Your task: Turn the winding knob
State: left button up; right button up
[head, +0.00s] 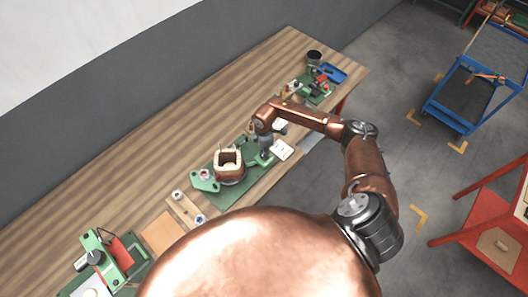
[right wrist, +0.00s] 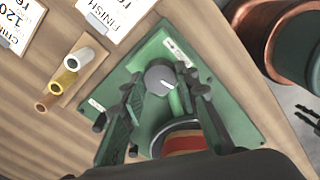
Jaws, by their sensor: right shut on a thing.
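The winding knob (right wrist: 160,80) is a round grey knob with a white pointer mark, on a green winding base (right wrist: 155,48). In the right wrist view my right gripper (right wrist: 158,86) has its dark fingers on both sides of the knob, shut on it. In the head view the right gripper (head: 266,146) reaches down at the right end of the green winder base (head: 208,180), and the knob is hidden there. My left gripper is not in view.
White cards (right wrist: 112,18) and a small rack with white, yellow and copper spools (right wrist: 66,84) lie beside the base. Another green device (head: 96,257) stands at the lower left. Tools and a blue tray (head: 331,73) lie at the table's far end.

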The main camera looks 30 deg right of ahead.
jog(key=o, duration=1.1)
notch_tip(320, 180, up, 12)
jog(key=shift+a, duration=0.1)
dwell(0.4)
